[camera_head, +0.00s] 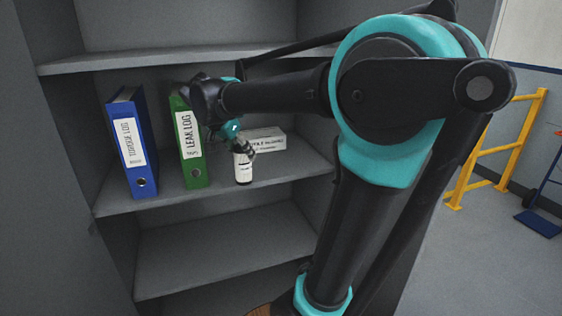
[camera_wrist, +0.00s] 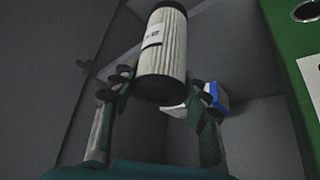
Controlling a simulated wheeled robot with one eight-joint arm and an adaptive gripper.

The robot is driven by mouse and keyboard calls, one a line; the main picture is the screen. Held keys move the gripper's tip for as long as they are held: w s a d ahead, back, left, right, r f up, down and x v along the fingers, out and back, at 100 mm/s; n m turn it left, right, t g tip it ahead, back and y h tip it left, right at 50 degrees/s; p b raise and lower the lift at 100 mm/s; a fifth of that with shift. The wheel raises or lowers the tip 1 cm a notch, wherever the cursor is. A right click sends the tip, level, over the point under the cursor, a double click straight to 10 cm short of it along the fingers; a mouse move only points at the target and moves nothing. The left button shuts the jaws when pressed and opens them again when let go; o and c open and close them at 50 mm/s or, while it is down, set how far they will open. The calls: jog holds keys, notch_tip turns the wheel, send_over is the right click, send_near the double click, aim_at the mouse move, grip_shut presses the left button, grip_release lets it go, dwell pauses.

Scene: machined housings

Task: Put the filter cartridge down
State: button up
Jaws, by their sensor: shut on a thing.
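The filter cartridge (camera_head: 243,168) is a pale, pleated cylinder with dark ends and a small label. It is upright at the middle shelf, right of the green binder. My gripper (camera_head: 244,148) comes from above and is shut on it near its top. In the wrist view the cartridge (camera_wrist: 163,48) sits between the two fingers of my gripper (camera_wrist: 163,88). I cannot tell whether its base touches the shelf. The middle shelf (camera_head: 215,197) is grey, with bare board in front of the cartridge.
A green binder (camera_head: 190,148) marked LEAK LOG and a blue binder (camera_head: 131,145) stand to the left. A white box (camera_head: 264,140) lies behind the cartridge. An upper shelf (camera_head: 130,62) runs above my gripper. Bare shelf lies to the cartridge's right. A yellow rail (camera_head: 490,155) stands outside.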

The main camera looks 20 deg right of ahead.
jog(key=w+d+f, duration=0.3)
jog(key=w+d, duration=0.8)
jog(key=d, duration=0.3)
jog(key=shift+d+f, duration=0.2)
jog(key=shift+f, duration=0.05)
jog(key=o, duration=1.4)
jog(key=v, duration=1.2)
jog(key=s+a+f+n+y, duration=0.1)
jog(key=s+a+f+n, duration=0.1)
jog(key=s+f, duration=0.6)
jog(key=s+a+f+n+y, duration=0.2)
jog(key=s+f+n, duration=0.3)
jog(key=s+f, duration=0.4)
jog(key=s+a+f+n+y, duration=0.2)
jog(key=s+f, duration=0.6)
jog(key=f, duration=0.6)
jog(key=shift+s+a+f+n, duration=0.25)
jog(key=shift+a+f+n, duration=0.1)
jog(key=shift+n, duration=0.45)
